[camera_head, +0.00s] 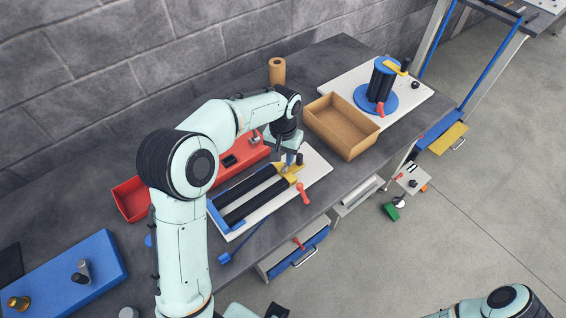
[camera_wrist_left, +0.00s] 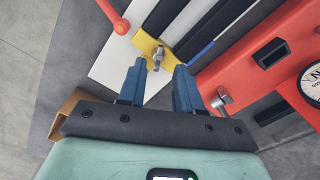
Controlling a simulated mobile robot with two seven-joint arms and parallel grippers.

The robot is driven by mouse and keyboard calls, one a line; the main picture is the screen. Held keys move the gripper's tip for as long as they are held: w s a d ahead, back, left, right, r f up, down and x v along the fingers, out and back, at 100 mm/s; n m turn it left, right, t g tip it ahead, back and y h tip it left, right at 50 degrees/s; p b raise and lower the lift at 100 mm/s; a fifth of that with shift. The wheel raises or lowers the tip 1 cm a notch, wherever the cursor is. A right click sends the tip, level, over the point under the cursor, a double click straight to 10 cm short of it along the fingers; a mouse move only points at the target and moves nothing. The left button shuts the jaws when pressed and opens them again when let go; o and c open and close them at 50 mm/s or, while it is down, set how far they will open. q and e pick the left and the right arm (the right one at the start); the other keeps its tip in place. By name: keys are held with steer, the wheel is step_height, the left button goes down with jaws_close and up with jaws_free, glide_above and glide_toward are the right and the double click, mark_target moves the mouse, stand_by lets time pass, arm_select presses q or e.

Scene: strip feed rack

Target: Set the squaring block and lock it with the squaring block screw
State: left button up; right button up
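The yellow squaring block (camera_head: 293,178) lies across the end of the dark rails on the white strip feed board (camera_head: 317,173). It also shows in the wrist view (camera_wrist_left: 147,44). The silver squaring block screw (camera_wrist_left: 157,56) stands on the block and lies between my left fingertips as seen from the wrist. My left gripper (camera_head: 289,164) is above the block, its blue fingers (camera_wrist_left: 160,66) apart with a visible gap on both sides of the screw. I cannot tell how far above the screw the tips are. My right gripper is out of view; only part of that arm shows.
A red fixture (camera_head: 240,150) with a dial (camera_wrist_left: 312,84) stands close beside the board. A red-handled lever (camera_head: 303,192) is at the board's front edge. An open cardboard box (camera_head: 343,124) is to the right. A brown roll (camera_head: 277,71) stands behind.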

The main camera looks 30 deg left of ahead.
arm_select(q)
step_height(320, 180, up, 8)
steer(key=shift+p, duration=0.45)
stand_by(0.3)
